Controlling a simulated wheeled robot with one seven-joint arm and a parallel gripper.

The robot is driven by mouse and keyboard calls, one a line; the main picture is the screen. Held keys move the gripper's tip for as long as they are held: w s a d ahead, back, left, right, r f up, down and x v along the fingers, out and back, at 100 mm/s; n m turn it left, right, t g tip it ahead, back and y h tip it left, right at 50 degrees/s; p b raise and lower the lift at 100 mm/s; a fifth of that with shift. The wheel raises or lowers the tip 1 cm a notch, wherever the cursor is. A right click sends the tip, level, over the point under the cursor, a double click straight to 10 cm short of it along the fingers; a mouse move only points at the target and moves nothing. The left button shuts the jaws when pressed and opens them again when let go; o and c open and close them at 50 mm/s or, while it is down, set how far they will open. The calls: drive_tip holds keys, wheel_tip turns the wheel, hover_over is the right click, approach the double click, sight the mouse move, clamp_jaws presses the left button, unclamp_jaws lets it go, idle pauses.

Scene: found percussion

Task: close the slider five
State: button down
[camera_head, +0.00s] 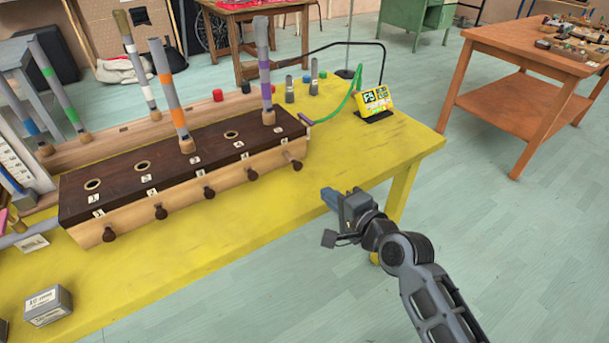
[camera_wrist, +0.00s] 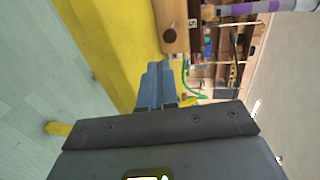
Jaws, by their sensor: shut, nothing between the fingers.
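A long wooden box (camera_head: 215,200) with a dark brown top stands on a yellow table (camera_head: 190,265). Several round brown knobs line its front. The rightmost knob (camera_head: 297,165), at the slider five position, stands out from the front on a short visible stem, further than the others. A brown knob on the box's pale wood shows in the wrist view (camera_wrist: 168,34); which slider it belongs to I cannot tell surely. My gripper (camera_head: 328,198) is shut and empty, right of and nearer than the rightmost knob, apart from it. Its blue fingers show in the wrist view (camera_wrist: 157,84).
Upright tubes with coloured bands rise from the box and behind it, one purple-banded (camera_head: 265,65). A yellow sign (camera_head: 375,101) on a black stand and a green hose (camera_head: 345,100) are at the right rear. A small grey box (camera_head: 48,305) sits front left.

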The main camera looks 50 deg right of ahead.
approach(298, 166)
drive_tip(key=x, duration=0.2)
drive_tip(key=f+x, duration=0.1)
drive_tip(key=x, duration=0.2)
drive_tip(key=shift+d+f+p, duration=0.2)
drive_tip(key=shift+p, duration=0.15)
drive_tip(key=shift+w+d, duration=0.15)
drive_tip(key=shift+w, duration=0.5)
drive_tip(key=shift+w, duration=0.1)
drive_tip(key=shift+w+d+p, duration=0.25)
drive_tip(key=shift+w, duration=0.6)
drive_tip(key=shift+w+d+p, duration=0.2)
drive_tip(key=shift+w+d, duration=0.05)
drive_tip(key=shift+w, duration=0.55)
drive_tip(key=shift+r, duration=0.1)
